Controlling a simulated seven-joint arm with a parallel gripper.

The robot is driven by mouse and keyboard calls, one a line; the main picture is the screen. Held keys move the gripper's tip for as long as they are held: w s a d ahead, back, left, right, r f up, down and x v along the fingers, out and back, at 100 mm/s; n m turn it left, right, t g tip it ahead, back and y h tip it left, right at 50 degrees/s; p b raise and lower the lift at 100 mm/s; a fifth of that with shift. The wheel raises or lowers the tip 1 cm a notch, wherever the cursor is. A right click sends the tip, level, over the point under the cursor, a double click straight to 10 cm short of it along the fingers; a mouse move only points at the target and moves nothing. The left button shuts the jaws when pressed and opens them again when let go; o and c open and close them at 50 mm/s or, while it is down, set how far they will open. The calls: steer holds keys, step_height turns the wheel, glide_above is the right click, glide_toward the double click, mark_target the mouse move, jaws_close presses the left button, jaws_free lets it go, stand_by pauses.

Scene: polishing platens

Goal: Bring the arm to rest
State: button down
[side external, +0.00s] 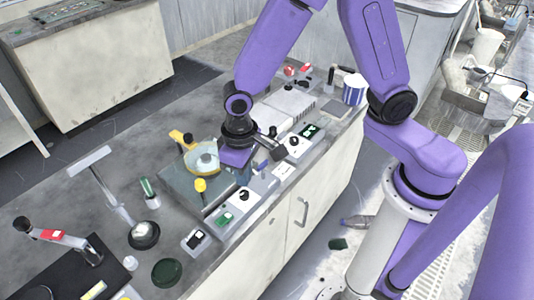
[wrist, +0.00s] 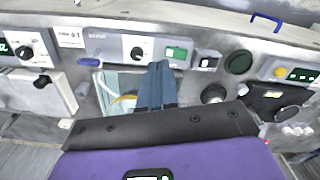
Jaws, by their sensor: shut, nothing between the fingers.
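My gripper (side external: 243,176) hangs from the purple arm over the front of the bench, pointing down beside the grey polishing machine (side external: 184,187). In the wrist view my gripper (wrist: 158,84) shows two blue-grey fingers pressed together with nothing between them. The fingertips reach in front of the machine's control panel (wrist: 112,45), between its black knob (wrist: 137,53) and green display (wrist: 176,53). The round platen bowl (side external: 206,160) sits on the machine to the left of my gripper. I cannot tell whether the fingertips touch anything.
A striped cup (side external: 354,89) and more control boxes (side external: 292,145) are to the right. Space above the bench's left part is open.

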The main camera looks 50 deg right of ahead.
steer(key=s+d+r+n, duration=0.9)
steer(key=s+d+r, duration=0.2)
steer(key=s+d, duration=0.3)
steer(key=shift+s+r, duration=0.2)
steer(key=shift+s, duration=0.95)
